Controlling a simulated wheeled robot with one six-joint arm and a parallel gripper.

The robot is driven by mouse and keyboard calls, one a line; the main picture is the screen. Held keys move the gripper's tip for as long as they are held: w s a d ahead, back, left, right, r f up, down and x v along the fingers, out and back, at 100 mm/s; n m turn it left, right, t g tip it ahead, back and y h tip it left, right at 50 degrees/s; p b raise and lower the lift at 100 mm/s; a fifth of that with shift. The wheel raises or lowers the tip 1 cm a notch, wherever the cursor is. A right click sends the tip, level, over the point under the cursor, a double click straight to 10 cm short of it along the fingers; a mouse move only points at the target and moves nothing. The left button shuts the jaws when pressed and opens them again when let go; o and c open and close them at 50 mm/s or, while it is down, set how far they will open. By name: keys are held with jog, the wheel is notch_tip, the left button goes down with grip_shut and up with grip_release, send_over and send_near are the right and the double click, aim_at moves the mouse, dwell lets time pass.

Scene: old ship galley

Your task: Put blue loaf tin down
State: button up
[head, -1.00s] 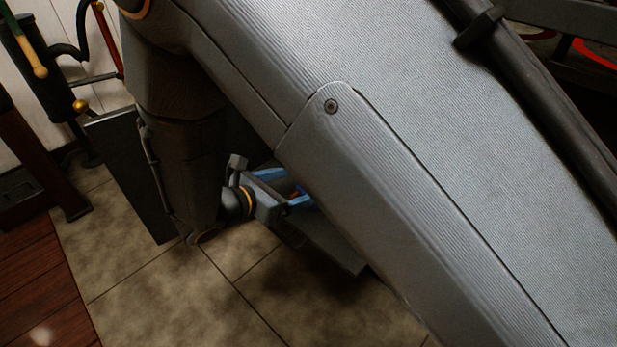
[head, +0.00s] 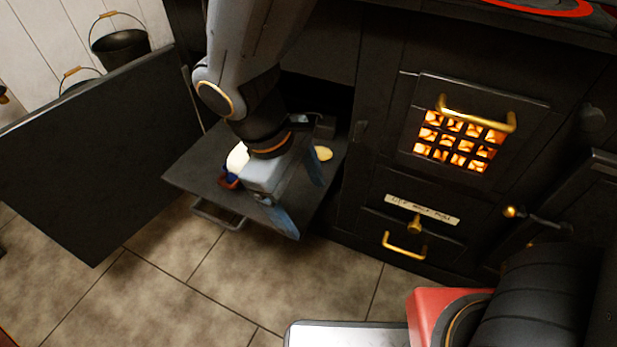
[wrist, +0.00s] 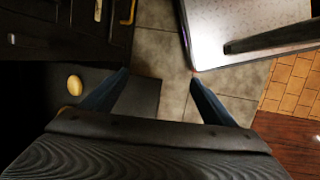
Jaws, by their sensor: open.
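My gripper (head: 304,198) is open over a dark pulled-out shelf (head: 190,178) of the black stove, with its two blue fingers spread apart. In the wrist view the gripper (wrist: 160,76) shows nothing between its fingers. I cannot clearly make out the blue loaf tin. A small blue patch (head: 231,172) shows left of my gripper on the shelf, beside a white rounded thing and a reddish-brown bit. It is partly hidden by my gripper, and I cannot tell whether it is the tin.
A pale yellow round thing (head: 324,153) lies at the shelf's right side. A large dark door (head: 95,150) stands open at left. The stove's glowing grate (head: 458,140) is at right, with brass handles. A bucket (head: 120,46) hangs behind.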

jog(key=s+r+m+y, duration=0.1)
jog(key=m, duration=0.1)
jog(key=s+r+m+y, duration=0.1)
jog(key=m, duration=0.1)
jog(key=s+d+m+y, duration=0.1)
jog(key=m, duration=0.1)
jog(key=shift+r+m+g+y, duration=0.3)
jog(key=shift+r+y, duration=0.1)
dwell(1.0)
jog(key=d+r+m+p, duration=0.3)
jog(key=d+r+p, duration=0.7)
jog(key=r+p, duration=0.3)
jog(key=d+r+m+p, duration=0.4)
jog(key=d+r+p, duration=0.7)
jog(key=r+p, duration=0.3)
jog(key=shift+r+h+p, duration=0.2)
jog(key=shift+h+p, duration=0.1)
jog(key=shift+p, duration=0.5)
